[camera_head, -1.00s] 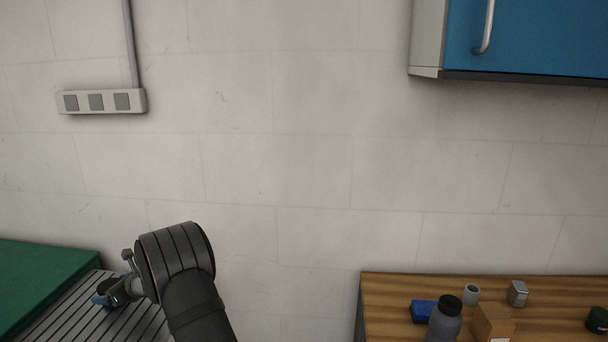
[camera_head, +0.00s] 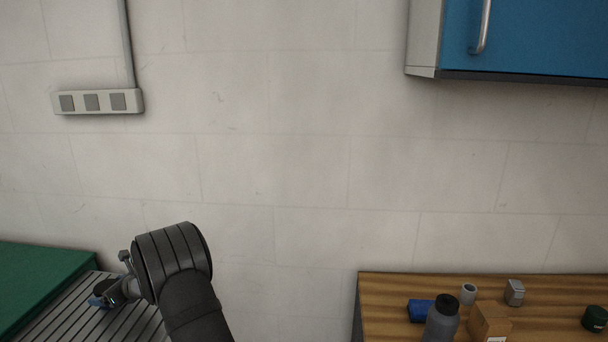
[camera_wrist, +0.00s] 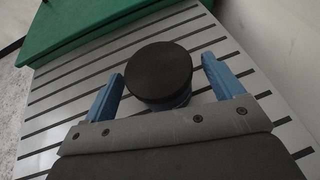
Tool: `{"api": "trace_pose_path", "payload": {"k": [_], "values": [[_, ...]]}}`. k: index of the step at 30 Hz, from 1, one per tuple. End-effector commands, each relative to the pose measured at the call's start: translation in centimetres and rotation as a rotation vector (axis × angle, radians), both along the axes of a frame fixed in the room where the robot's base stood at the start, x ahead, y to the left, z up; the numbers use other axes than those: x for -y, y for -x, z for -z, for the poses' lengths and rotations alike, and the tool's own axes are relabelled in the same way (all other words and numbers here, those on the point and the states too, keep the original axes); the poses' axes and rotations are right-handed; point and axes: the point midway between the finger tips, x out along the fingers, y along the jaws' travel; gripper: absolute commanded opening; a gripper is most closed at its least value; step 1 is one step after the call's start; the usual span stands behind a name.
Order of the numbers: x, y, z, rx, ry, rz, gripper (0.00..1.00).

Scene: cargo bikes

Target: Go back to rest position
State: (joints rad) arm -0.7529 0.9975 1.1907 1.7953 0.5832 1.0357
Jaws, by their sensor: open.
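My gripper (camera_wrist: 163,90) shows in the wrist view with its two blue fingers spread apart. A round object with a flat black top (camera_wrist: 158,72) and a bluish side stands on the slatted grey surface (camera_wrist: 75,72), between and just beyond the fingertips. I see a gap between it and each finger. In the head view my gripper (camera_head: 98,300) is small and partly hidden behind my wrist at the lower left, over the slatted surface. The dark round top (camera_head: 105,287) shows just behind it.
A green board (camera_head: 40,280) lies left of the slatted surface. A wooden table (camera_head: 385,290) at right holds a grey bottle (camera_head: 441,325), a cardboard box (camera_head: 490,322), a blue block (camera_head: 420,311) and small items. A blue cabinet (camera_head: 540,40) hangs above. The wall is close behind.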

Motion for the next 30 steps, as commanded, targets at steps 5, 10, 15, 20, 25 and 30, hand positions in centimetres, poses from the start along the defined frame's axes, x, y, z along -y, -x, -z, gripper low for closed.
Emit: {"api": "trace_pose_path", "payload": {"k": [5,10,15,20,25,30], "values": [[-2.9,-0.5,1.3,0.000,0.000,-0.001,0.86],[-2.6,-0.5,-2.4,0.004,-0.003,0.000,0.86],[-0.3,-1.4,-4.4,0.000,-0.001,0.003,0.86],[2.3,-2.3,-6.1,0.001,-0.002,0.003,0.86],[5.0,-3.3,-7.8,0.001,-0.002,0.002,0.86],[7.8,-4.3,-9.6,0.001,-0.001,0.003,0.86]]}}
